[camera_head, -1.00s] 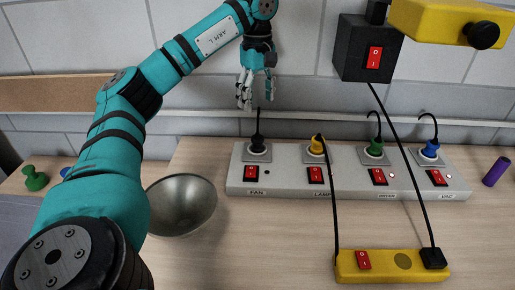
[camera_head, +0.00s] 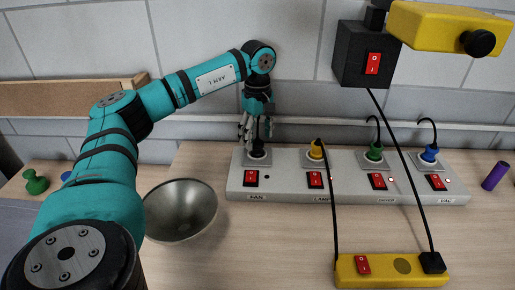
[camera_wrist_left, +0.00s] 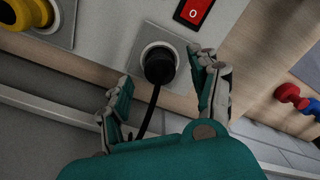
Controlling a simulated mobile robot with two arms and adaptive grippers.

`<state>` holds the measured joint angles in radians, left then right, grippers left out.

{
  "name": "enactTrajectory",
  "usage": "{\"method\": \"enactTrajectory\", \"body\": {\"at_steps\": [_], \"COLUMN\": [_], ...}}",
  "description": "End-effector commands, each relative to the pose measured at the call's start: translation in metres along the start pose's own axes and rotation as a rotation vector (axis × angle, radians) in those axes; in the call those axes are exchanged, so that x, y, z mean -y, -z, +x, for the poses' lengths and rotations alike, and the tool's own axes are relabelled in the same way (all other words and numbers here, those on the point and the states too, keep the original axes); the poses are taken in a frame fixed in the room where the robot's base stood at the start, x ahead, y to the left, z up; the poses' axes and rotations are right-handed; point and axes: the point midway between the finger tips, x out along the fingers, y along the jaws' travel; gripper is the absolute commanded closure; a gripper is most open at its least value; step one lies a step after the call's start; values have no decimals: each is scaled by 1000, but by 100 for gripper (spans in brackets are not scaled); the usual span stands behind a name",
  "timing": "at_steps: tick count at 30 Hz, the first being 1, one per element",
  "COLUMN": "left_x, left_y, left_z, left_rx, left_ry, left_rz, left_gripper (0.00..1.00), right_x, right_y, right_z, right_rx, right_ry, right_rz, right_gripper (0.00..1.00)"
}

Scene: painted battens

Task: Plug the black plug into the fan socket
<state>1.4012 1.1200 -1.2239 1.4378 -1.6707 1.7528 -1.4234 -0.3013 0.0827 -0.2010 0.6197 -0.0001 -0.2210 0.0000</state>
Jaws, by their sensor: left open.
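The black plug (camera_head: 257,149) sits in the fan socket (camera_head: 252,162), at the left end of the grey power strip (camera_head: 283,187). In the left wrist view the plug (camera_wrist_left: 159,65) is upright in the round socket (camera_wrist_left: 140,50), its black cord running down between the fingers. My left gripper (camera_head: 256,137) is above the fan socket and partly hides the plug. In the left wrist view my left gripper (camera_wrist_left: 161,75) is open, one finger on each side of the plug, with gaps visible. My right gripper is not in view.
Yellow plug (camera_head: 316,149), green plug (camera_head: 375,151) and blue plug (camera_head: 430,152) fill the other sockets. A metal bowl (camera_head: 181,209) stands left of the strip. A black switch box (camera_head: 358,55) hangs above, and a yellow bar (camera_head: 385,270) lies in front.

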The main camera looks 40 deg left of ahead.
Motion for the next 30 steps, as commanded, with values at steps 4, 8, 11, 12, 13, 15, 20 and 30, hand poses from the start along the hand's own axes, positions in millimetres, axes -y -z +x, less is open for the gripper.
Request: {"method": "enactTrajectory", "body": {"at_steps": [4,8,11,12,13,15,20,30], "left_x": [0,0,0,0,0,0,0,0], "left_y": [1,1,1,1,1,1,1,1], "left_z": [22,33,35,35,34,34,34,34], "left_rx": [0,0,0,0,0,0,0,0], "left_ry": [3,1,0,0,0,0,0,0], "left_rz": [-1,-1,-1,-1,-1,-1,-1,-1], "left_gripper": [38,38,38,38,38,38,43,88], "right_x": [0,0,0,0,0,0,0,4], "right_y": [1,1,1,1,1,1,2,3], "right_z": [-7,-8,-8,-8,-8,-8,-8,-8], "right_rx": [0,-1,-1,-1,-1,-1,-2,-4], "right_ry": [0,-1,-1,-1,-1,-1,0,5], "right_rz": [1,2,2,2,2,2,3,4], "right_gripper": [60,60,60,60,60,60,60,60]}}
